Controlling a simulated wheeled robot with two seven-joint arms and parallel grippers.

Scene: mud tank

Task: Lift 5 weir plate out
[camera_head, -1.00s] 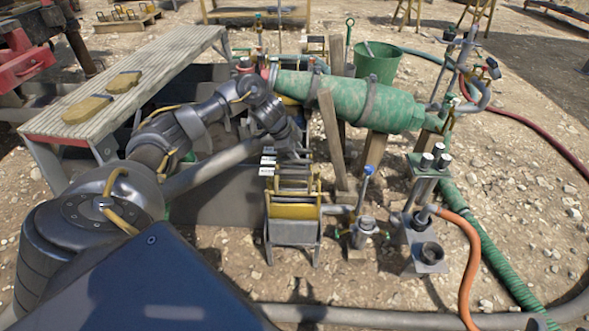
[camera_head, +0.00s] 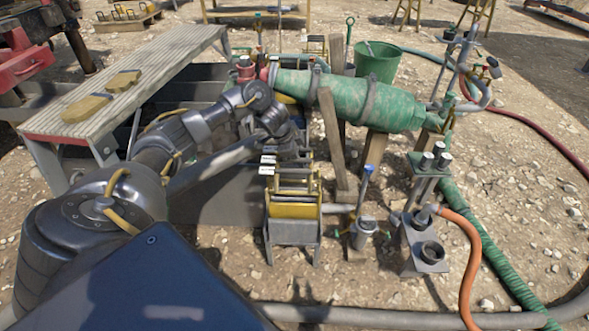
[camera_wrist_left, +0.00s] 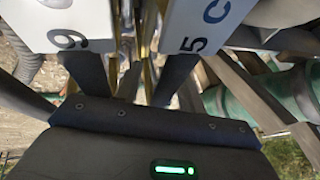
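The weir plates stand in a row in a yellow and grey box (camera_head: 294,230), with small white tags (camera_head: 267,160) showing along its left side. In the left wrist view, a white tag marked 5 C (camera_wrist_left: 205,22) is at upper right. Another white tag (camera_wrist_left: 66,38), marked 6 or 9, is at upper left. My left gripper (camera_head: 288,152) is over the far end of the row. Its two dark fingers (camera_wrist_left: 130,75) are spread apart with nothing clearly held between them. The tags hide the fingertips, so I cannot tell whether they touch a plate. My right gripper is out of view.
A green cylinder (camera_head: 345,99) on wooden props lies just behind and right of the gripper. A long slatted bench (camera_head: 150,75) stands left. A blue-handled valve (camera_head: 365,215) and a metal stand (camera_head: 425,255) are right of the box.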

